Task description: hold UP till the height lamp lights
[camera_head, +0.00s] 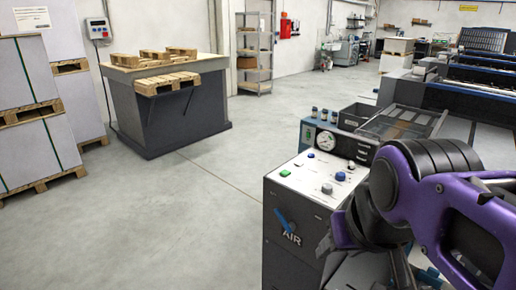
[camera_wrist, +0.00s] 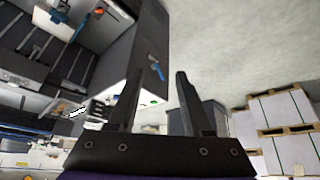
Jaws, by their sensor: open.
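A grey cabinet (camera_head: 290,235) with a blue AIR lever (camera_head: 286,222) stands in front of me in the head view. Its light top panel (camera_head: 312,182) carries a green button (camera_head: 284,173), a blue button (camera_head: 340,176) and a grey knob (camera_head: 327,188). A small control box (camera_head: 99,28) hangs on the wall above a dark table (camera_head: 170,115). I cannot read which control is UP or which is the height lamp. My gripper (camera_wrist: 157,71) is open and empty in the wrist view, its fingers apart; the cabinet's blue lever (camera_wrist: 158,72) shows between them.
Wooden pallets (camera_head: 168,81) lie on the dark table. Tall wrapped stacks on pallets (camera_head: 30,115) stand at the left. A pressure gauge (camera_head: 326,141) and a dark tray (camera_head: 357,115) sit behind the panel. The floor (camera_head: 180,215) between cabinet and stacks is clear.

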